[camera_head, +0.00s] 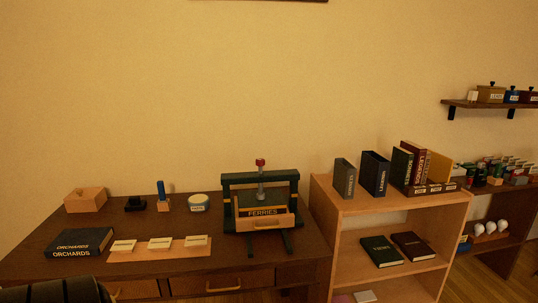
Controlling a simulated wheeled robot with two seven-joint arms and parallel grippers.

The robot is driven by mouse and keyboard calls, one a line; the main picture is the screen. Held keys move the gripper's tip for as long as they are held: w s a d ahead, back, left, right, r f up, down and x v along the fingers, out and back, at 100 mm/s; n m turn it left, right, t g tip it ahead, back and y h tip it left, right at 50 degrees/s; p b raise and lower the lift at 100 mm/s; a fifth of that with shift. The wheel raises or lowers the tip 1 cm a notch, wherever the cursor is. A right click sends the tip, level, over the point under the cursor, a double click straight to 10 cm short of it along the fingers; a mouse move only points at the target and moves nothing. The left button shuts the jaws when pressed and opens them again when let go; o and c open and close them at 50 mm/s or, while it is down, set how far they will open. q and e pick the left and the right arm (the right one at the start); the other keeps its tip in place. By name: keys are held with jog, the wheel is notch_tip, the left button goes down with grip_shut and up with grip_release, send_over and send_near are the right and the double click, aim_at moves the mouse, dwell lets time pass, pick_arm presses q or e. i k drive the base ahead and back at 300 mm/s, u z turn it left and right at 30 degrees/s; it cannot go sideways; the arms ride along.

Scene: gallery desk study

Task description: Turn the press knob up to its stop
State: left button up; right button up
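The press (288,177) is a dark green frame at the right end of the brown desk (140,260). Its red knob (260,162) sits on top of an upright grey screw (261,182), above the frame's top bar. A dark book lettered FERRIES (262,212) lies in the press beneath the screw, above a light wooden front piece. I cannot tell whether the press plate touches the book. Neither of my grippers shows clearly in the head view, and nothing is touching the knob.
Left of the press stand a round tin (198,203), a blue-handled tool (161,193), a black item (135,204) and a wooden box (86,200). An ORCHARDS book (80,241) and a card tray (196,248) lie in front. A bookshelf (403,204) stands close on the right.

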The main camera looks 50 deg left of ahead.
aim_at(260, 163)
jog(key=u, duration=0.85)
jog(key=i, duration=1.2)
jog(key=u, duration=1.2)
